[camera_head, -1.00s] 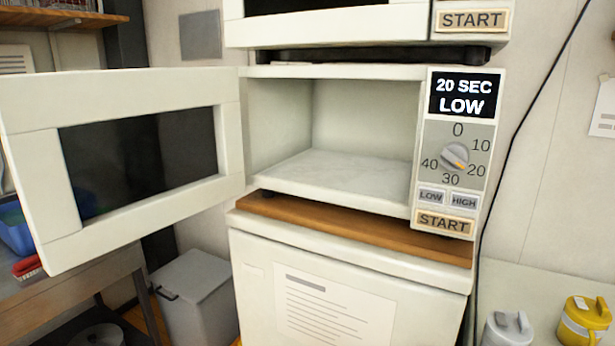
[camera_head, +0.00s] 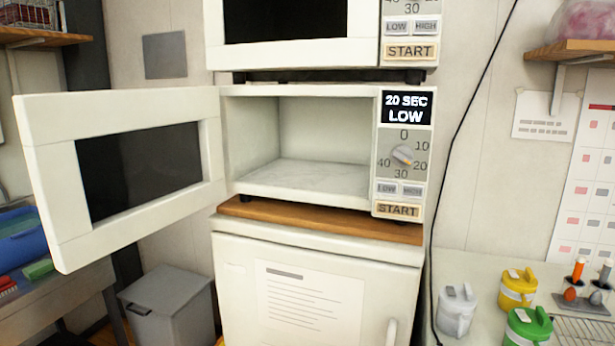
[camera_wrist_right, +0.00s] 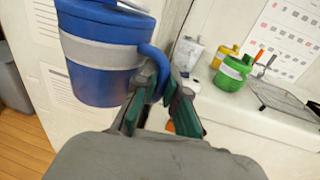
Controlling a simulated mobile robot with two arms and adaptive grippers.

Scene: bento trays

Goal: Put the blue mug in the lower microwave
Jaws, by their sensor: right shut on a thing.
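The lower microwave (camera_head: 228,140) stands on a wooden board with its door (camera_head: 55,190) swung wide open to the left. Its cavity (camera_head: 320,145) is empty and its display reads 20 SEC LOW. The blue mug (camera_wrist_right: 100,65) shows only in the right wrist view, with a grey band around it. My right gripper (camera_wrist_right: 160,90) is shut on the mug's handle, with the mug's body to the left of the fingers. The mug and right gripper are out of the head view. My left gripper is in neither view.
An upper microwave (camera_head: 285,55) sits above, shut. A white cabinet (camera_head: 240,310) is below. The counter at right holds a grey mug (camera_head: 456,310), a yellow mug (camera_head: 518,288), a green mug (camera_head: 528,328) and a rack (camera_head: 585,300). A grey bin (camera_head: 170,305) stands lower left.

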